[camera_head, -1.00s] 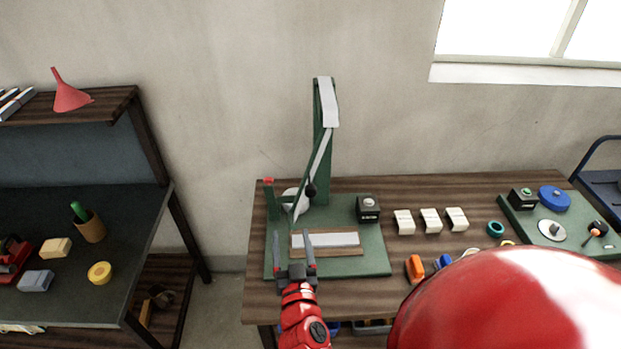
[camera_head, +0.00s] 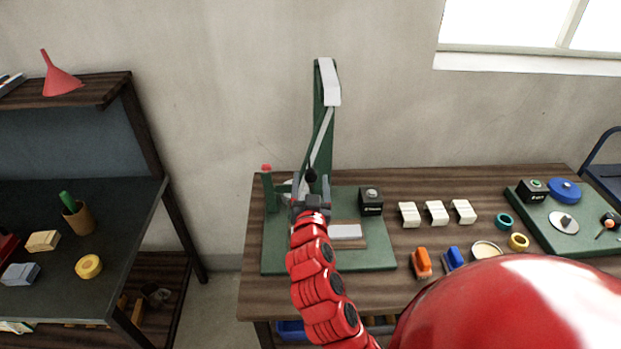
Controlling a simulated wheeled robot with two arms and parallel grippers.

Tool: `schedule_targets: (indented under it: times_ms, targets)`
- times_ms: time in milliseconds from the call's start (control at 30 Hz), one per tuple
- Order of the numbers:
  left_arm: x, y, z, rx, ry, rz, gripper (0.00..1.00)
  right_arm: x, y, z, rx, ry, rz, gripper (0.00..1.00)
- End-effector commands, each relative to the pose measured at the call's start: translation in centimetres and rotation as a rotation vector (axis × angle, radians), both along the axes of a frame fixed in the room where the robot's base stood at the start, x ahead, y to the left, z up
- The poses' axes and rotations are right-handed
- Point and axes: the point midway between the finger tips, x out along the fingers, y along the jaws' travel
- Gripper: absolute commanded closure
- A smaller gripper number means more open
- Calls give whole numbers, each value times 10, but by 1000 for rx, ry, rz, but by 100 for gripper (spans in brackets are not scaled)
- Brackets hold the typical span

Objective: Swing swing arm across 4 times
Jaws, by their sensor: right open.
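The swing-arm rig stands on a green base plate (camera_head: 378,258) on the wooden bench, with a tall green post behind. The thin grey swing arm (camera_head: 321,140) slants down to the left from the post's upper part. A black knob (camera_head: 310,174) sits at its lower end. My right gripper (camera_head: 311,183) is open, its two fingers upright on either side of the knob in this view. I cannot tell whether they touch it. The gripper hides most of the round white part behind and some of the wood-framed light strip (camera_head: 346,231). My left gripper is not in view.
A short green post with a red top (camera_head: 267,185) stands just left of the gripper. A black button box (camera_head: 371,201) is to its right. White blocks (camera_head: 437,212) and small coloured items lie farther right. A dark shelf unit (camera_head: 85,230) stands left, across a gap.

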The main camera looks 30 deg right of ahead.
Motion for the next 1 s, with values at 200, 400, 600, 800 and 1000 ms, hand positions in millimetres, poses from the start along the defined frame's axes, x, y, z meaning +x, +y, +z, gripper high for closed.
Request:
schedule_targets:
  times_ms: [200, 400, 600, 800, 1000]
  targets:
    - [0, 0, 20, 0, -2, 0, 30, 27, -19, 4, 0, 4, -1, 28]
    - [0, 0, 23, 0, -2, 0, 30, 37, -25, 3, 1, 2, 1, 28]
    - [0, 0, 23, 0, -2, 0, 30, 38, -26, 1, 2, 2, 1, 28]
    - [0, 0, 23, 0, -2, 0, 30, 38, -26, 2, 2, 2, 1, 48]
    - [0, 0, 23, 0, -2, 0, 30, 38, -25, 2, 2, 2, 1, 84]
